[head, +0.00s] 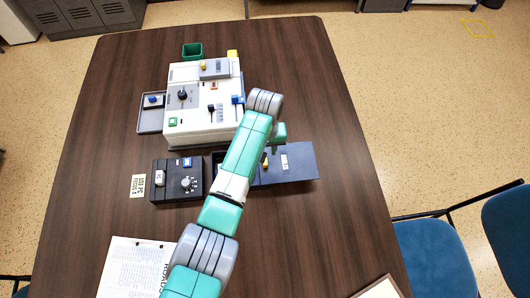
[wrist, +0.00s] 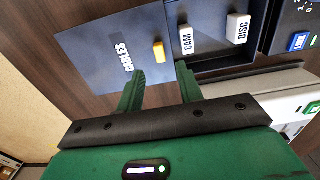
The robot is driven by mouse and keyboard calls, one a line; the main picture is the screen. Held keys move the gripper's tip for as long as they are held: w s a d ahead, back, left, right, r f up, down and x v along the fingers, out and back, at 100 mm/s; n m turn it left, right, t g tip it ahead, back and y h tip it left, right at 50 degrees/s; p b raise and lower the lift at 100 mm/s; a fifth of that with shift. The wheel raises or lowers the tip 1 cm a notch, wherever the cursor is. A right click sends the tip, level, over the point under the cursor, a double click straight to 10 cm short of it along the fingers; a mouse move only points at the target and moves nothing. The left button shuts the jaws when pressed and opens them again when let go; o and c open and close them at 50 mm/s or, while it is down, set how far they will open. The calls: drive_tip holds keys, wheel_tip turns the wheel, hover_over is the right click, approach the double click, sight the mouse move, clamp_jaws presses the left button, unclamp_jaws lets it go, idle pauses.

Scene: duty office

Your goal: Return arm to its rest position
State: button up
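My gripper (wrist: 160,68) is open in the wrist view, with a clear gap between its two green fingers and nothing held. Beyond the fingertips is a blue-grey sliding lid or panel (wrist: 100,50) marked "CABLES", with a small yellow knob (wrist: 158,52). In the head view my arm reaches up from the bottom centre over the table, and part of my green gripper (head: 280,134) shows beside the forearm. The panel (head: 300,165) and knob (head: 265,160) lie just below it there. The fingertips are hidden in the head view.
An open compartment beside the panel holds white blocks marked "CAM" (wrist: 186,40) and "DISC" (wrist: 238,28). A white machine (head: 190,128), a dark dial box (head: 172,190), a green bin (head: 192,51) and a paper sheet (head: 125,265) are on the brown table (head: 330,220). Blue chairs (head: 435,258) stand right.

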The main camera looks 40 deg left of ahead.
drive_tip(key=shift+r, duration=0.65)
